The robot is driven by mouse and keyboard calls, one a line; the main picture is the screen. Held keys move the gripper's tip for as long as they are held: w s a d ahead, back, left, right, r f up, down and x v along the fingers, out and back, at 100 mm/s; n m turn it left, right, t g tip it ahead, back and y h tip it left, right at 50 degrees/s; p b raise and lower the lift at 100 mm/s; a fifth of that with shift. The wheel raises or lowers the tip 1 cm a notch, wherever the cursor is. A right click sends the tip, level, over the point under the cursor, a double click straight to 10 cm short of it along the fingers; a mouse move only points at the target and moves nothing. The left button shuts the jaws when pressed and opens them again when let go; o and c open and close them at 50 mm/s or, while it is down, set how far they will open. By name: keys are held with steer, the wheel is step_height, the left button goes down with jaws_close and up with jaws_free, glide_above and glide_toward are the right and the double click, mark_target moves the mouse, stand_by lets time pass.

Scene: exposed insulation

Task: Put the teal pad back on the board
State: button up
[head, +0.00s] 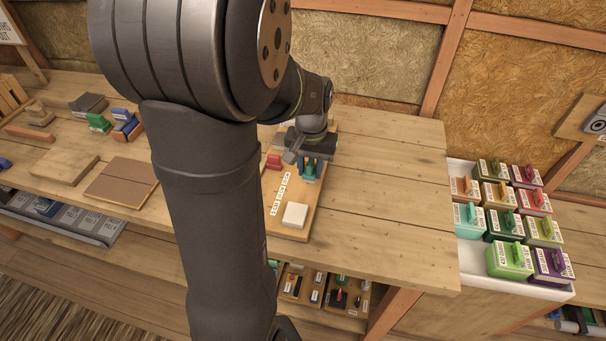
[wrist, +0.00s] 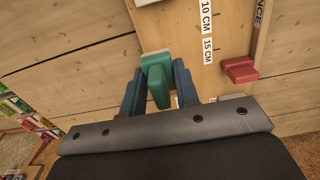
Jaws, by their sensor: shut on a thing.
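The teal pad (wrist: 154,66) is between the blue fingers of my gripper (wrist: 158,84) in the wrist view. The gripper is shut on its raised grip. In the head view the teal pad (head: 308,170) shows under my gripper (head: 310,163), over the far part of the wooden board (head: 301,193). I cannot tell if the pad touches the board. The board (wrist: 180,28) carries a strip of centimetre labels (wrist: 207,30). A red block (head: 273,162) is at its far left side, and a white block (head: 295,215) sits at its near end.
A white tray (head: 466,262) of several coloured, handled blocks stands right of the bench. The bench (head: 395,200) is clear between board and tray. Wood pieces, a brown panel (head: 120,184) and green and blue blocks lie left. My arm hides part of the bench.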

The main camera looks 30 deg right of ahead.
mark_target(305, 186)
steer(key=shift+w+a+f, duration=0.2)
steer(key=shift+w+f, duration=0.3)
steer(key=shift+w, duration=0.25)
steer(key=shift+f, duration=2)
steer(key=o, duration=0.9)
steer(key=shift+f, duration=0.1)
steer(key=shift+o, duration=0.2)
step_height(305, 186, up, 12)
steer(key=shift+r, duration=0.15)
